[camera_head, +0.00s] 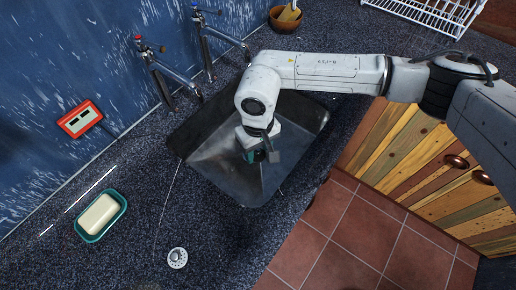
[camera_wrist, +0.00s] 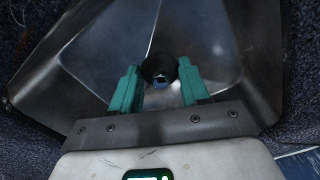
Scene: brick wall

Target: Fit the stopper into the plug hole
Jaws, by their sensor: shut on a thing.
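The sink (camera_head: 225,182) is a dark grey metal basin set in the counter. My gripper (camera_head: 256,156) points down into it, with teal fingers low in the basin. In the wrist view my gripper (camera_wrist: 160,84) is shut on a small round black thing, which I take for the stopper (camera_wrist: 157,66). A small pale blue patch shows at its near side. The stopper cannot be made out in the head view. The plug hole cannot be made out clearly in either view; the gripper and the black thing cover part of the basin floor.
Two taps (camera_head: 165,75) stand along the wall side of the sink. A soap bar in a teal dish (camera_head: 121,222) and a white round disc with holes (camera_head: 177,257) lie on the counter. A brown bowl (camera_head: 286,24) and a white rack (camera_head: 425,12) stand at the back.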

